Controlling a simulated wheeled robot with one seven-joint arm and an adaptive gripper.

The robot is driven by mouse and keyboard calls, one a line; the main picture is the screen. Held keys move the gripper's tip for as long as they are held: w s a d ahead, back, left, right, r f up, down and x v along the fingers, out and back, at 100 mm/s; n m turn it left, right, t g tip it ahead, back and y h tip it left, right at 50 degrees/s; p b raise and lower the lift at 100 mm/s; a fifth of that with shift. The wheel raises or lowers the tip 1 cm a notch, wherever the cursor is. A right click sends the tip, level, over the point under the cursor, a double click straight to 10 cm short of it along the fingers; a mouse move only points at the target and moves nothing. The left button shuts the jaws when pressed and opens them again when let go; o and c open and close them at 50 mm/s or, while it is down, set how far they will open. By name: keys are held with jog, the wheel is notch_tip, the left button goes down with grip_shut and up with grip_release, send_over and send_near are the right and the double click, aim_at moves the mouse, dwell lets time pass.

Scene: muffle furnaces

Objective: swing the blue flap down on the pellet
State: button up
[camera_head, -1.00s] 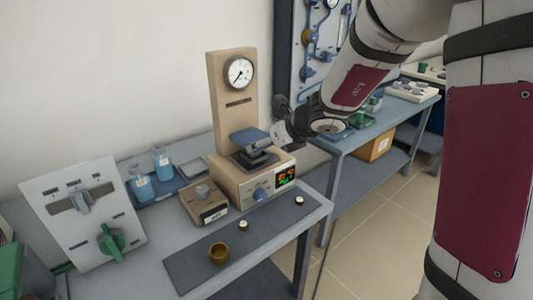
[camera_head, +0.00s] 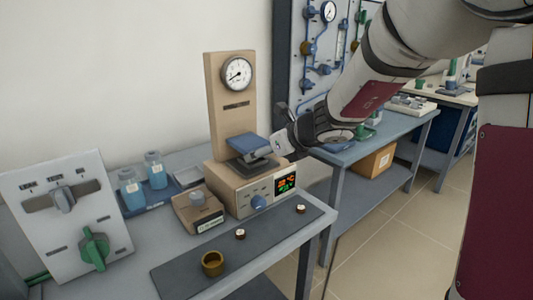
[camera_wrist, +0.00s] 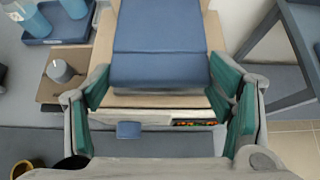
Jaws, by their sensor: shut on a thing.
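The blue flap (camera_head: 248,145) is on the beige press with the round gauge, above its dark plate. It slopes a little and stands apart from the plate at its front. My gripper (camera_head: 276,142) reaches in from the right and is shut on the flap. In the wrist view the flap (camera_wrist: 160,68) lies between the green finger pads, with a crease across it. I see no pellet under the flap; the flap and my gripper cover that spot.
The press base has a blue knob (camera_head: 258,202) and a lit display (camera_head: 286,183). A small beige box (camera_head: 199,208), a brass cup (camera_head: 212,263) and blue bottles (camera_head: 155,170) stand to the left. A switch panel (camera_head: 66,215) is at far left. Another bench (camera_head: 385,143) stands behind right.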

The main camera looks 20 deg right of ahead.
jog(key=shift+s+d+f, duration=0.1)
jog(key=shift+s+f, duration=0.05)
jog(key=shift+f, duration=0.4)
jog(key=o, duration=1.7)
jog(key=shift+r, duration=0.2)
jog(key=shift+r, duration=0.1)
jog(key=shift+r, duration=0.2)
jog(key=v, duration=1.1)
jog(key=shift+s+d, duration=0.15)
jog(key=shift+s, duration=0.15)
